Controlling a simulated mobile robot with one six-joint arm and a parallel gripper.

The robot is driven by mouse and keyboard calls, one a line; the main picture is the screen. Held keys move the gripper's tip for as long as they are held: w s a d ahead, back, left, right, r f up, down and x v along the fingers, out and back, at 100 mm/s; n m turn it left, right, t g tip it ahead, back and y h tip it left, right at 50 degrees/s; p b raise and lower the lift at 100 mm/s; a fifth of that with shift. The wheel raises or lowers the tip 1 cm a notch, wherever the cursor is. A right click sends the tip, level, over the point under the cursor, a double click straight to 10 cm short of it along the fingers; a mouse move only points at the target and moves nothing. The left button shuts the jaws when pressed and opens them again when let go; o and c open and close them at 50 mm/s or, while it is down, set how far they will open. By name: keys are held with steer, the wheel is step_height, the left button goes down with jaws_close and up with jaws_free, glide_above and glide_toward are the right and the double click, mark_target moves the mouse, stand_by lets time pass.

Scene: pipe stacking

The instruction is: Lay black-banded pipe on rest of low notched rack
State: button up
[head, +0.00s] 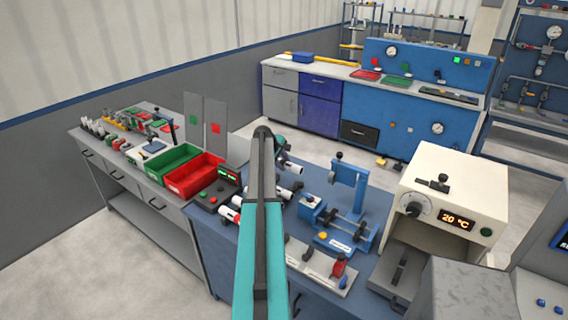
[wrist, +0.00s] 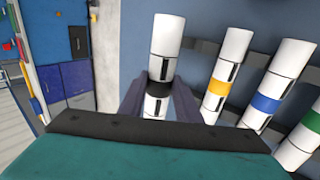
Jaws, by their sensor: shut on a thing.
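In the wrist view, the black-banded pipe (wrist: 166,40) is white with a black band at its middle. My gripper (wrist: 157,90) is shut on it at the band, one finger on each side. A dark grey bar of a rack (wrist: 202,46) shows just right of the pipe's upper part. I cannot tell whether the pipe touches the rack or hangs above it. In the head view my own arm hides most of the gripper and the held pipe.
A yellow-banded pipe (wrist: 218,86) and a blue-banded pipe (wrist: 265,103) lie side by side to the right, over the dark bars. In the head view, a blue stand (head: 348,185) and a white oven (head: 455,185) stand to the right; red (head: 193,183) and green bins stand left.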

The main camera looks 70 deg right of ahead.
steer(key=shift+f+b, duration=1.8)
steer(key=shift+f, duration=2.4)
steer(key=shift+f+b, duration=0.3)
steer(key=shift+f, duration=0.2)
steer(key=o, duration=1.2)
steer(key=shift+c, duration=0.2)
steer(key=shift+a, duration=0.15)
steer(key=b+v, duration=0.4)
steer(key=v, duration=0.9)
steer(key=shift+r, duration=0.35)
steer(key=shift+w+r, duration=0.1)
